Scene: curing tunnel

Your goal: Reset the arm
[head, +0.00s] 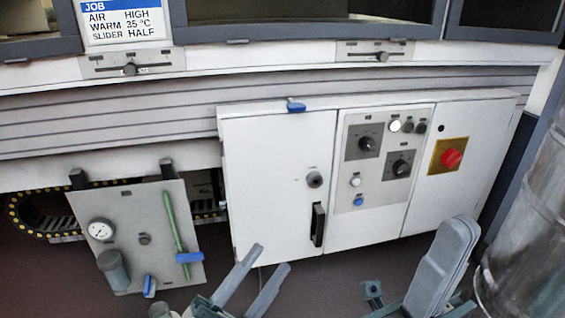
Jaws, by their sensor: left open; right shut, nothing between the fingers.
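My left gripper (271,260) is at the bottom centre of the head view. Its two grey fingers are spread apart with nothing between them. It appears in front of the lower part of the white control cabinet (265,180). My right gripper (460,224) is at the bottom right, with its fingers together and nothing held. It shows in front of the floor, between the cabinet and a grey metal drum (530,220). Most of both arms is outside the view.
The cabinet has knobs, a lit white lamp (395,125), a red button (451,158) and a black handle (318,224). A grey panel (140,215) at left carries a gauge (100,230) and blue levers. A job card (123,20) hangs above. Dark floor shows below.

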